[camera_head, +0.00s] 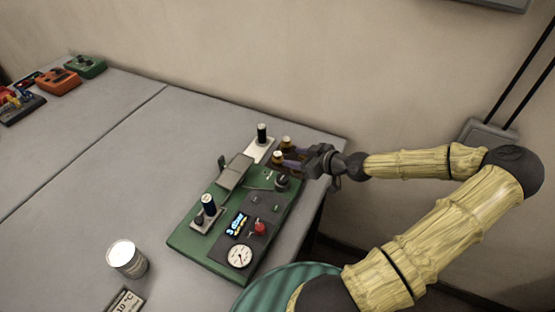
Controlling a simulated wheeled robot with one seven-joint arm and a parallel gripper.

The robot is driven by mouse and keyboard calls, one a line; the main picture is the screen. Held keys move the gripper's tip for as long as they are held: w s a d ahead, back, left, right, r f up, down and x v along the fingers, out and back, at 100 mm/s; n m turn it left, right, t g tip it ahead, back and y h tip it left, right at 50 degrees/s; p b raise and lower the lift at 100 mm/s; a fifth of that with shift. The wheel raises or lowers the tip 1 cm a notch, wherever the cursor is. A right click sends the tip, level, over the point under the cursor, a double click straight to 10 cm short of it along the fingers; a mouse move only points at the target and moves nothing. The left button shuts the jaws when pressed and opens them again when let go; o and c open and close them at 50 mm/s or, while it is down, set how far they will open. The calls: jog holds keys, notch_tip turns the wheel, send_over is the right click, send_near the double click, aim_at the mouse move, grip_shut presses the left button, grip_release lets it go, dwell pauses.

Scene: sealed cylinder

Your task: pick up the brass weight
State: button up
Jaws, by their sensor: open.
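Two small brass-coloured pieces with pale tops, one nearer (278,157) and one farther (286,142), show at the far right end of the bench. I cannot tell which is the brass weight, or whether either is a fingertip. The fingers end close beside the brass pieces. Contact cannot be made out, and the fingers hide part of the dark surface under them.
A green apparatus board (190,243) with a gauge (239,256), red knob (260,227) and dark cylinder (208,204) lies just in front. A black cylinder (262,134) stands on a white base behind. A white can (126,258) stands front left. The bench's left middle is clear.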

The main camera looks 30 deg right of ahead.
aim_at(277, 154)
jog(key=shift+x, duration=1.7)
jog(key=shift+w+a+f+p, duration=0.2)
jog(key=shift+w+a+p, duration=0.05)
jog(key=shift+w+p, duration=0.2)
jog(key=p+x, duration=0.1)
jog(key=x, duration=0.3)
jog(key=shift+d+f, duration=0.1)
jog(key=shift+f, duration=0.1)
grip_shut()
